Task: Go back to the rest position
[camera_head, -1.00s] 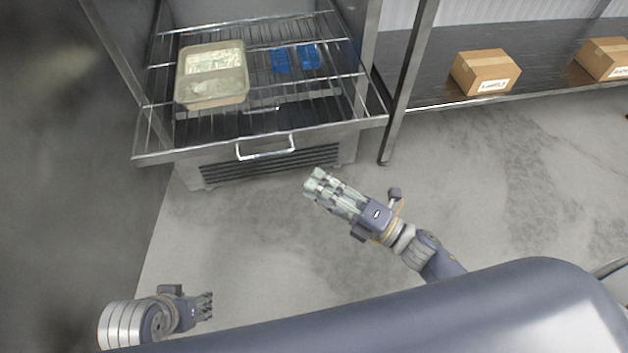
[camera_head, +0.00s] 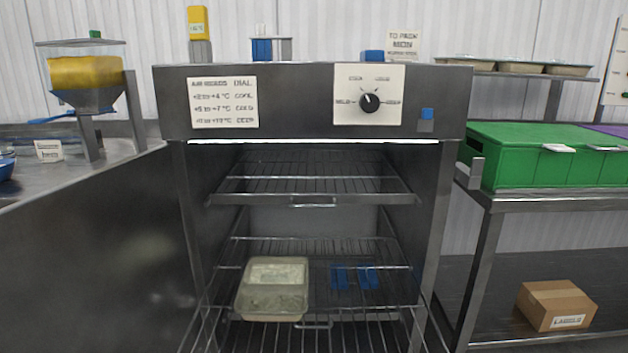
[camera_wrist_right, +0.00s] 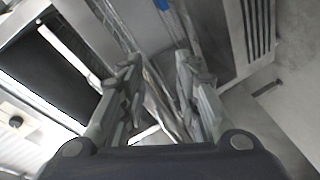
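My right gripper (camera_wrist_right: 158,80) shows in the right wrist view. Its two fingers stand apart with nothing held between them. Neither of my grippers is in the head view. The open cabinet (camera_head: 315,100) with a dial stands straight ahead in the head view. In the right wrist view, metal racks and cabinet parts lie behind the fingers, tilted and blurred.
A green crate (camera_head: 545,160) stands on the right bench, with a cardboard box (camera_head: 556,305) on the shelf below. A hopper with yellow contents (camera_head: 86,75) stands on the left counter. Several pale trays (camera_head: 520,68) lie on the back right shelf.

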